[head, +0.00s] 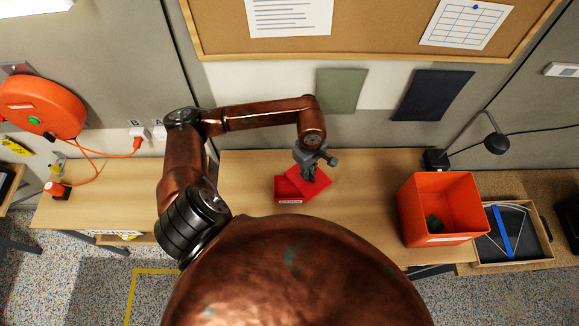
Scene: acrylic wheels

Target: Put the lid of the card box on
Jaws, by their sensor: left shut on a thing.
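The red card box (289,198) sits on the wooden workbench, near its front edge, with a pale label on its front. Its red lid (319,184) is turned at an angle to the box and overlaps its right part, so that part of the box is hidden. I cannot tell whether lid and box touch. My left gripper (310,176) reaches down from above and is shut on the lid. My right gripper is not in view.
An orange bin (440,239) with something dark green inside stands to the right on the workbench (364,196). A dark tray (514,239) and a black lamp (496,143) are farther right. An orange cable reel (42,105) hangs at left. The bench between box and bin is clear.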

